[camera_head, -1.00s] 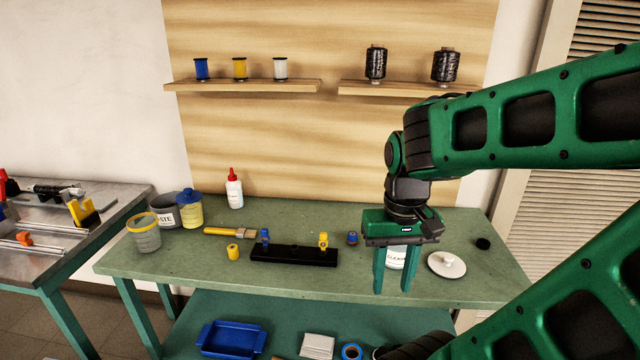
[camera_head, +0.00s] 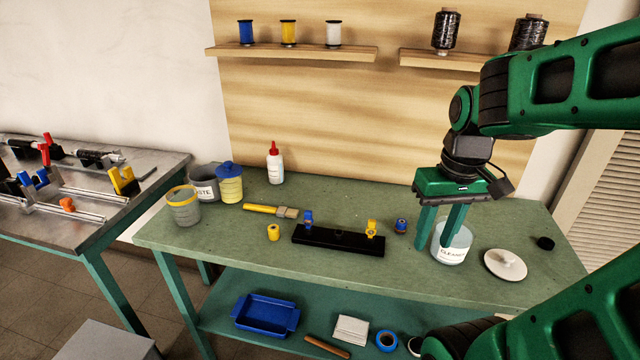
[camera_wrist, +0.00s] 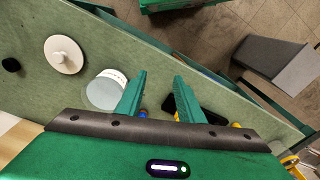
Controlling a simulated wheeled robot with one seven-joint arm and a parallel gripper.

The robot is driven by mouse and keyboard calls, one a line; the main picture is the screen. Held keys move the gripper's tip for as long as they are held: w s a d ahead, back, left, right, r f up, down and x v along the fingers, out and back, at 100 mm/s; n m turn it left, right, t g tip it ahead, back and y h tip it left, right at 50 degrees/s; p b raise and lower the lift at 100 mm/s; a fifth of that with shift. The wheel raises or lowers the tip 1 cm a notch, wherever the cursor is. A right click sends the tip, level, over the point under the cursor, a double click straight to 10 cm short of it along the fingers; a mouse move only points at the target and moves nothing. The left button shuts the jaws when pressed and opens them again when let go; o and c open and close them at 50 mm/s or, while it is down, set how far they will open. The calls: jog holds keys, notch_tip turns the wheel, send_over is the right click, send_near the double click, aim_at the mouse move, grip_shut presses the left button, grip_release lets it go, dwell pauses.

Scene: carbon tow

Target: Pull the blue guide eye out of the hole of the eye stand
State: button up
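The black eye stand (camera_head: 338,241) lies on the green table. The blue guide eye (camera_head: 307,219) stands upright at its left end, and a yellow guide eye (camera_head: 371,228) stands near its right end. My gripper (camera_head: 437,252) is open and empty, above the table to the right of the stand, in front of the cleaner jar. In the wrist view, the stand (camera_wrist: 170,103) shows partly between and behind the open fingers (camera_wrist: 156,95); the blue guide eye cannot be made out clearly there.
The cleaner jar (camera_head: 452,243) and a white knobbed lid (camera_head: 505,264) are on the right. A small blue spool-like piece (camera_head: 401,226) sits between stand and gripper. A yellow piece (camera_head: 273,232), a brush (camera_head: 270,210) and jars (camera_head: 184,207) are left. The table front is clear.

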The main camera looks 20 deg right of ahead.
jog(key=w+a+r+n+t+y, duration=0.1)
jog(key=w+a+n, duration=0.25)
jog(key=w, duration=0.35)
jog(key=w+a+n, duration=0.2)
jog(key=w+n, duration=0.2)
jog(key=w, duration=0.3)
jog(key=n+t+y, duration=0.1)
jog(key=n+y, duration=0.1)
jog(key=n, duration=0.5)
send_near(309, 211)
jog(key=shift+m, duration=0.25)
jog(key=x, duration=1.1)
grip_shut()
